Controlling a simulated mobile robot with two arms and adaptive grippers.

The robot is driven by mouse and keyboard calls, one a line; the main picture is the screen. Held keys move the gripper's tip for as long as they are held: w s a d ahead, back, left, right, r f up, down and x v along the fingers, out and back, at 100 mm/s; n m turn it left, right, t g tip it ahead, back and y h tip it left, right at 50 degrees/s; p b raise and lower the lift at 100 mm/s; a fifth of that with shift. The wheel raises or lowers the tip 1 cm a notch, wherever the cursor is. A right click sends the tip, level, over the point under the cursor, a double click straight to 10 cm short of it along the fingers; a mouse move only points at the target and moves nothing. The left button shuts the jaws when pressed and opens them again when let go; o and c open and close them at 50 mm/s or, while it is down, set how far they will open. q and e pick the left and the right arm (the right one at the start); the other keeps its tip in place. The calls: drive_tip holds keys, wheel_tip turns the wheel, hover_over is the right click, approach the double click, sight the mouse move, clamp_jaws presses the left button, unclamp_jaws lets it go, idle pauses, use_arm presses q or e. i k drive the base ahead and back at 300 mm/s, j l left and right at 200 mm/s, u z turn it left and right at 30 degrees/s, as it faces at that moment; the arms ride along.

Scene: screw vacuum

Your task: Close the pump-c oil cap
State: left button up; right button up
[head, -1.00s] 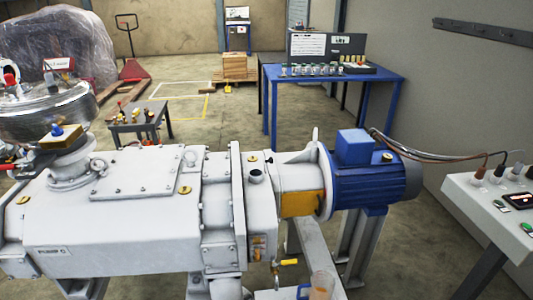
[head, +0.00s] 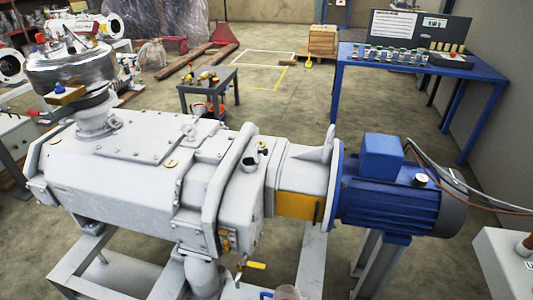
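The large white pump body (head: 115,195) fills the lower left and middle of the head view. On top of its right end section is a small round fitting (head: 249,165) with a pale rim and a dark centre, which looks like an oil port. A small dark part (head: 263,150) stands just behind and to the right of it. I cannot tell whether this is the oil cap or how it is attached. Neither gripper is in view.
A blue motor (head: 385,200) joins the pump's right end. A small grey table (head: 225,90) with parts stands behind the pump. A blue workbench (head: 425,65) with jars is at the back right. A white console (head: 505,260) edges in lower right.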

sight(258, 152)
drive_tip(key=k+l+u, duration=0.1)
drive_tip(key=l+u, duration=0.25)
drive_tip(key=k+l+u, duration=0.1)
drive_tip(key=l+u, duration=0.3)
drive_tip(key=k+l+u, duration=0.2)
drive_tip(key=l+u, duration=0.15)
